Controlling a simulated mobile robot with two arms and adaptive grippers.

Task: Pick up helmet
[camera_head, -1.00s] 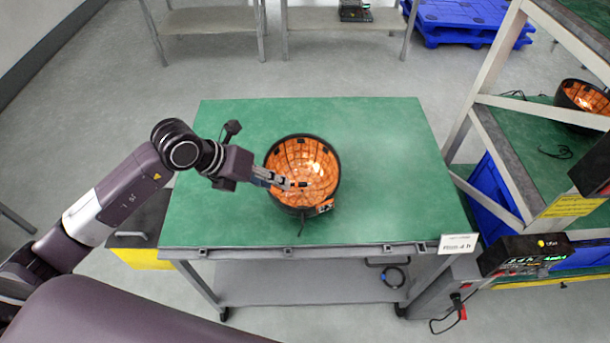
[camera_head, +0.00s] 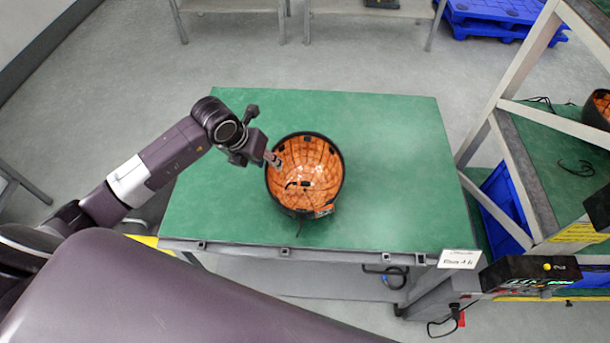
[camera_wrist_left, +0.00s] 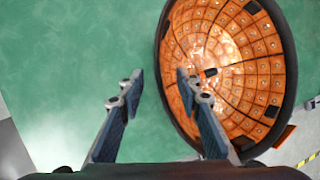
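The helmet (camera_head: 318,170) is a dark bowl shape lying open side up on the green table, with a glowing orange, gridded inside. My left gripper (camera_head: 274,160) is at the helmet's upper left rim in the head view. In the left wrist view the left gripper (camera_wrist_left: 158,88) is open, with its two fingers wide apart. Green table shows between the fingers, and the right finger overlaps the left part of the helmet (camera_wrist_left: 240,70). I cannot tell whether it touches the rim. My right gripper is not in view.
The green table (camera_head: 400,150) is otherwise clear around the helmet. A rack (camera_head: 520,150) stands to the right with another helmet (camera_head: 598,108) on its shelf. A label (camera_head: 458,259) and a display box (camera_head: 530,272) are at the front right.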

